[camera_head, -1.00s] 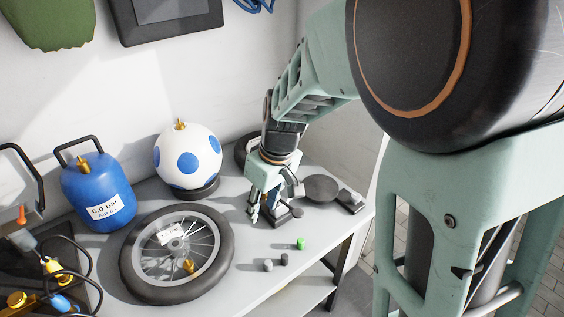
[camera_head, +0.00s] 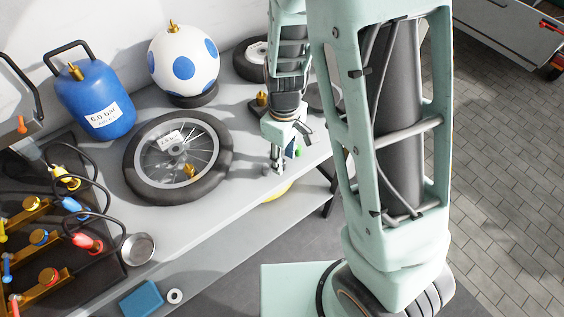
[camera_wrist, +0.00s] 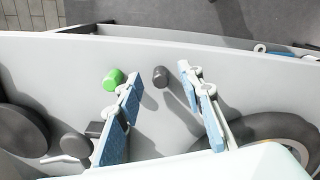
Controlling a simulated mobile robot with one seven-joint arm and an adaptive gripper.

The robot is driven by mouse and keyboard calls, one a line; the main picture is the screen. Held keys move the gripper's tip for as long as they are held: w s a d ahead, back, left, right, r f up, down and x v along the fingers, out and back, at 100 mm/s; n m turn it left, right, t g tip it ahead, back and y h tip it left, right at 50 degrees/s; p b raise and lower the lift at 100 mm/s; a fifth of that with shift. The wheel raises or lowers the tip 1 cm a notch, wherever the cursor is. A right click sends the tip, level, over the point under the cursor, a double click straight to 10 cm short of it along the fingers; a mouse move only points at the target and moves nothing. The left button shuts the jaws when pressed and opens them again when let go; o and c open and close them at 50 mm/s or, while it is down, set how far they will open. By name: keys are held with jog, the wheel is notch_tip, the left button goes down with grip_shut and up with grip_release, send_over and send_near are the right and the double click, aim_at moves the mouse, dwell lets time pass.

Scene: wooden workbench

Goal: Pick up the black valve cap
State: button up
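The black valve cap (camera_wrist: 160,76) is a small dark cylinder on the grey bench top in the wrist view. It shows between the tips of my gripper (camera_wrist: 159,92), beyond them, with bare bench around it. My gripper is open, its two blue-padded fingers apart and nothing between the pads. A green cap (camera_wrist: 113,79) stands just left of the left finger.
A spoked wheel (camera_head: 136,170) lies left of my gripper. A blue tank (camera_head: 92,92) and a white ball with blue spots (camera_head: 170,65) stand behind it. A dark round disc (camera_wrist: 22,135) lies at left in the wrist view. The bench's front edge is close beyond the caps.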

jog(key=shift+w+f, duration=0.1)
jog(key=shift+f, duration=0.85)
jog(key=c, duration=0.8)
jog(key=shift+o, duration=0.2)
jog(key=shift+r, duration=0.2)
